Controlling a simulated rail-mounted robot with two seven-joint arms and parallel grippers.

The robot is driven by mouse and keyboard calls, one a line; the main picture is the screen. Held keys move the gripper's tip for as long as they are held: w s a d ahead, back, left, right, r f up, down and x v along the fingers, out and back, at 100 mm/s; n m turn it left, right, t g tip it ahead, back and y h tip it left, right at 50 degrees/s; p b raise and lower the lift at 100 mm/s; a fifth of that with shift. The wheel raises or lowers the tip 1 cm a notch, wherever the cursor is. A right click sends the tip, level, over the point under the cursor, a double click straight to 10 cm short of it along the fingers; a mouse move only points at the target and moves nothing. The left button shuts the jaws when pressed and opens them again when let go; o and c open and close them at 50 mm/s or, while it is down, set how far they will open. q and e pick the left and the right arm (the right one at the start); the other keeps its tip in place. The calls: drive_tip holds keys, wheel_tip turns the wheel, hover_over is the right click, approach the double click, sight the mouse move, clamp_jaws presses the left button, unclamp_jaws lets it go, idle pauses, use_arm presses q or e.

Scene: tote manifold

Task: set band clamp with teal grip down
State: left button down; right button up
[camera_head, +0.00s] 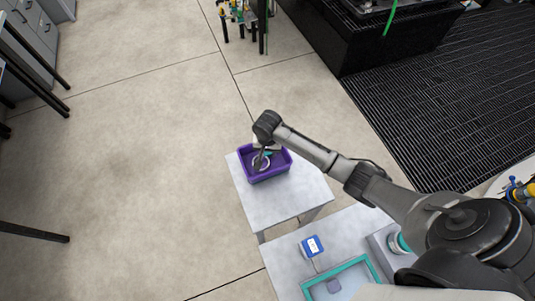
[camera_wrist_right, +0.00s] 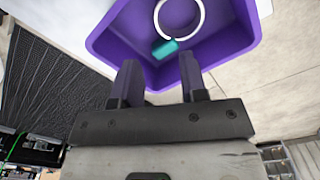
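The band clamp (camera_wrist_right: 199,22) is a white ring with a teal grip (camera_wrist_right: 165,48). In the head view the ring (camera_head: 261,164) shows inside the tote (camera_head: 270,176), partly covered by my right gripper (camera_head: 260,155). In the right wrist view my right gripper (camera_wrist_right: 160,72) is open, its two fingers apart with nothing between them. The teal grip is just beyond the fingertips. My left gripper is not in view.
The tote stands on a light grey table (camera_head: 283,205). A second table nearer me carries a blue box (camera_head: 312,247), a teal-rimmed tray (camera_head: 367,264) and a teal round part (camera_head: 398,243). A black grating (camera_head: 450,100) lies at right. The floor at left is open.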

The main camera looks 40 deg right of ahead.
drive_tip(key=s+a+n+t, duration=0.2)
drive_tip(key=s+a+n, duration=0.65)
drive_tip(key=s, duration=0.75)
drive_tip(key=s+a+r+n+t, duration=0.1)
drive_tip(key=s+r+n, duration=0.2)
drive_tip(key=s+r, duration=0.4)
drive_tip(key=s, duration=0.4)
drive_tip(key=shift+s+a+r+t, duration=0.2)
drive_tip(key=shift+a+r+t, duration=0.1)
drive_tip(key=shift+r, duration=0.1)
drive_tip(key=shift+s+d, duration=0.1)
